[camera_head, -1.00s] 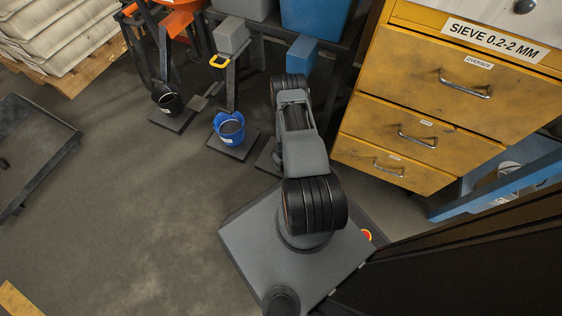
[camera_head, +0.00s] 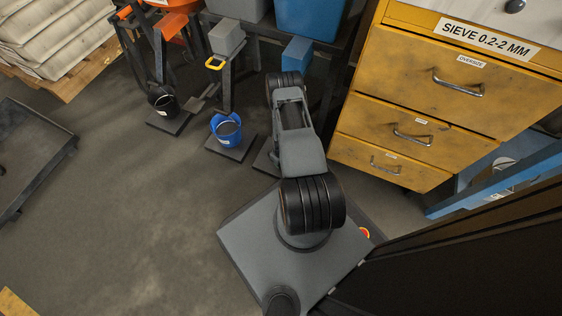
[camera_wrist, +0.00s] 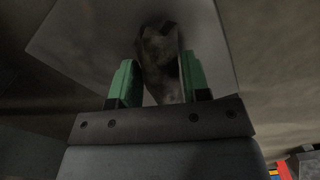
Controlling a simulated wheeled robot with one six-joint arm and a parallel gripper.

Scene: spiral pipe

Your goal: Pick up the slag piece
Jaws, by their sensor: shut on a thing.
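In the wrist view a dark, rough slag piece (camera_wrist: 160,58) sits between the two green fingers of my gripper (camera_wrist: 158,82). The fingers are shut on it, and its upper part sticks out past the fingertips. Behind it is a flat grey surface (camera_wrist: 85,45); whether the slag touches that surface I cannot tell. In the head view my arm reaches away from my base, and its own links hide the gripper and the slag piece.
The floor (camera_head: 120,220) at left is mostly clear.

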